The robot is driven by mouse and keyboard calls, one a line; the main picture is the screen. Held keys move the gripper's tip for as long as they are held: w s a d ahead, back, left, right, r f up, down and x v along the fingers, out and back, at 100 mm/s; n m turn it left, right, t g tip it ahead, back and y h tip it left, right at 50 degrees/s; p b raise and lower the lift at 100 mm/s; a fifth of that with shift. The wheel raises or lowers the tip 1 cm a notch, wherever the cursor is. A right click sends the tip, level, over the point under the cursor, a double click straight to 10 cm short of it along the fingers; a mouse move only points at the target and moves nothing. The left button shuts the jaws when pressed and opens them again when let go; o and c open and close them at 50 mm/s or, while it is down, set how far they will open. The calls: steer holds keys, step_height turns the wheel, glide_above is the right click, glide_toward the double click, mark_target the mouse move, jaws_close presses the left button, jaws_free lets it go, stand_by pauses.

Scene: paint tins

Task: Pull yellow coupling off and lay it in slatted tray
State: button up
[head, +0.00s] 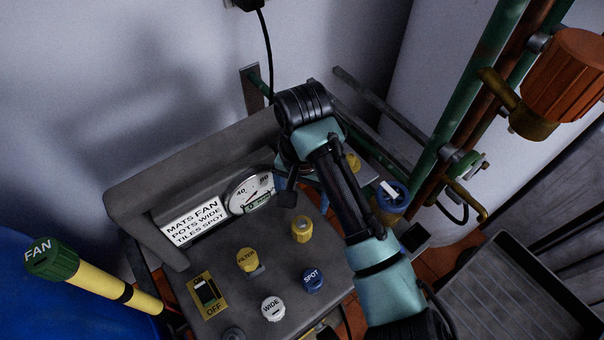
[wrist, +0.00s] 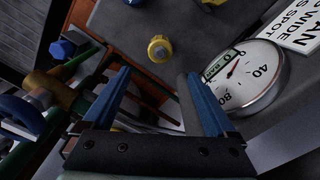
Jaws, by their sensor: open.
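A yellow coupling (head: 302,229), round with a paler metal centre, stands on the grey control panel. It also shows in the wrist view (wrist: 160,48), beyond my fingertips. My gripper (head: 300,190) is above the panel's back part, by the gauge. In the wrist view my gripper (wrist: 156,76) has its two blue fingers wide apart with nothing between them, clear of the coupling. The dark grey tray (head: 530,290) with ribbed slats is at the lower right of the head view. The part of its floor that shows is empty.
The panel carries a yellow FILTER knob (head: 247,259), a white WIDE knob (head: 272,307), a blue SPOT knob (head: 313,279) and a round gauge (head: 250,190). Green and brown pipes with an orange valve (head: 568,80) stand at the right.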

mark_target(302, 223)
step_height(302, 223, down, 12)
steer(key=b, duration=0.3)
steer(key=shift+s+f, duration=0.15)
steer(key=shift+f, duration=0.1)
steer(key=shift+c, duration=0.3)
steer(key=shift+r, duration=0.1)
jaws_close()
